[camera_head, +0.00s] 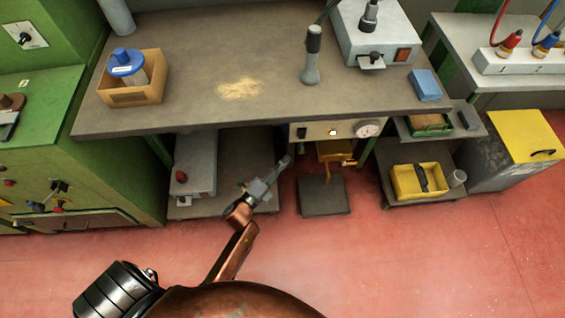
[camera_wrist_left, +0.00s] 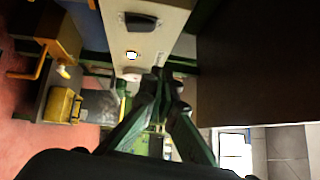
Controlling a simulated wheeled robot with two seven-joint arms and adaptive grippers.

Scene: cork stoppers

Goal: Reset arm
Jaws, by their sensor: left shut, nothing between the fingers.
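My left gripper (camera_head: 284,163) is in the head view, in front of the workbench and below its top, near the opening under the bench. It is shut and empty. In the left wrist view the two fingers of my left gripper (camera_wrist_left: 166,78) come together at their tips, with nothing between them. The copper-coloured arm behind it reaches up from the bottom of the head view. My right gripper is not in view.
The workbench (camera_head: 190,100) carries a cardboard box (camera_head: 133,93) with a blue-topped item, a pile of dust (camera_head: 240,89) and a grey machine (camera_head: 375,35). A yellow bin (camera_head: 418,182) sits on a low shelf at right. The red floor in front is clear.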

